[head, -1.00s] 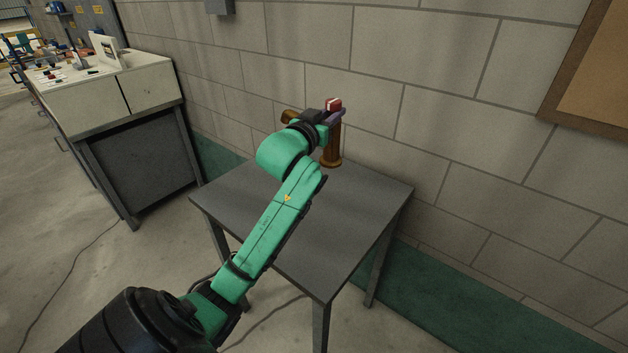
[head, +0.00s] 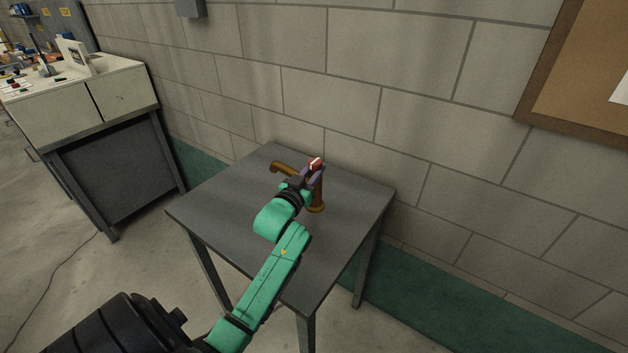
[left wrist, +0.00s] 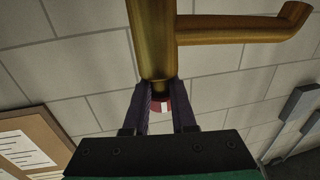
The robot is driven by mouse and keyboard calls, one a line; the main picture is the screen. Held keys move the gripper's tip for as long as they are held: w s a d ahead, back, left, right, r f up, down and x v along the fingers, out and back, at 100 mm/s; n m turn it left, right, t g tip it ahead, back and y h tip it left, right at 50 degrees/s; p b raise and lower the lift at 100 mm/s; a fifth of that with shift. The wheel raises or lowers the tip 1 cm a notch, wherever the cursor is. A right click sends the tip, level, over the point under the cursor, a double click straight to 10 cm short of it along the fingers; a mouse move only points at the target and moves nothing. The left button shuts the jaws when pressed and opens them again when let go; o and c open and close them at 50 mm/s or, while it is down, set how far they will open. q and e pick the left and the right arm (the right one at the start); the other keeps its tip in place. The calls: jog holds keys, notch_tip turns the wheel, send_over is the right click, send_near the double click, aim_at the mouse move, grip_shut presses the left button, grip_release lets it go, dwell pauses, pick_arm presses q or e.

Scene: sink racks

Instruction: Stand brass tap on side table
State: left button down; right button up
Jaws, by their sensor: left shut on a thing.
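The brass tap (head: 317,205) is upright, with its spout pointing left, over the middle of the dark grey side table (head: 222,203) in the head view. Its round base appears at or just above the tabletop; I cannot tell if it touches. My left gripper (head: 314,174) is shut on the tap near its top, beside a red-and-white part. In the left wrist view the tap's body and spout (left wrist: 235,30) fill the upper middle, and both fingers of the left gripper (left wrist: 161,100) close around its narrow end. My right gripper is not in view.
A block wall (head: 330,90) stands right behind the table. A framed cork board (head: 590,90) hangs at the right. A workbench (head: 110,150) with small items stands at the left. The visible tabletop around the tap is clear.

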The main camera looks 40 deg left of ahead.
pick_arm(q)
notch_tip(320, 180, down, 4)
jog(key=shift+r, duration=0.2)
jog(key=shift+f, duration=0.1)
jog(key=c, duration=0.7)
grip_release()
jog(key=shift+s, duration=0.1)
jog(key=shift+c, duration=0.2)
jog(key=s+d+b, duration=0.1)
jog(key=s+d, duration=0.1)
jog(key=s, duration=0.9)
jog(key=shift+s+b, duration=0.35)
jog(key=shift+s, duration=0.05)
